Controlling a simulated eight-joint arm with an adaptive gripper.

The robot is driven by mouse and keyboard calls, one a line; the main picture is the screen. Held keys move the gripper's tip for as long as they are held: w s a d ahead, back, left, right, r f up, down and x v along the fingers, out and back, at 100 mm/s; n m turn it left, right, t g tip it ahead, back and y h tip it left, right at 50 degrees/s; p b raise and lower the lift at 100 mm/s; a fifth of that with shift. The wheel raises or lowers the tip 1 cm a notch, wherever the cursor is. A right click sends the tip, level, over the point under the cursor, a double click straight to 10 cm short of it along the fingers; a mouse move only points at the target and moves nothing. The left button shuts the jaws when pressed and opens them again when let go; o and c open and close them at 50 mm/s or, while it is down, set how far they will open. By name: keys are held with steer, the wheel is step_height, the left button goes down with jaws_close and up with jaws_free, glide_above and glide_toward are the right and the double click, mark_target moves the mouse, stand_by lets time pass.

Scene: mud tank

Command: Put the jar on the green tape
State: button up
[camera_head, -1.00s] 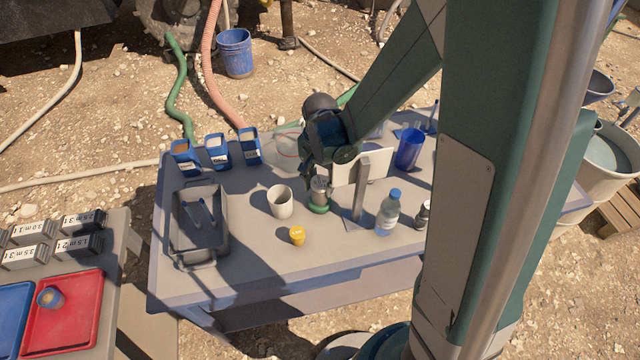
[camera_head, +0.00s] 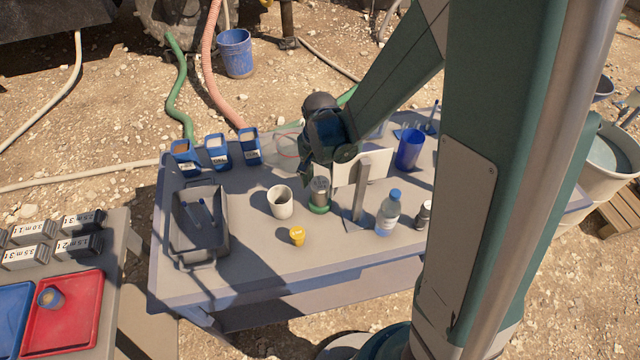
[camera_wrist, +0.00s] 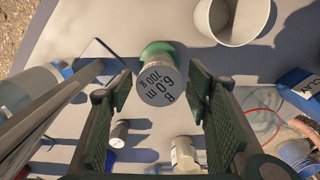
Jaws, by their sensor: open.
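The jar (camera_head: 320,188) is a small grey cylinder standing upright on the green tape (camera_head: 319,209), which shows as a green ring around its base. In the wrist view the jar's pale lid (camera_wrist: 160,86) reads "B 6.0 m 700 g", and the green tape (camera_wrist: 153,48) shows just beyond it. My gripper (camera_wrist: 159,92) is open, with one finger on each side of the jar's top and a visible gap on both sides. In the head view my gripper hangs just above and behind the jar, and its fingertips are partly hidden.
A white cup (camera_head: 281,207) stands left of the jar, and a yellow-topped item (camera_head: 297,236) sits in front. A metal stand with a white panel (camera_head: 372,168) is close on the right, beside a water bottle (camera_head: 388,215). A grey tray (camera_head: 218,240) lies at the left.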

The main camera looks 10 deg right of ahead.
step_height(320, 180, up, 12)
steer(key=p, duration=0.1)
steer(key=shift+f, duration=0.2)
stand_by(0.5)
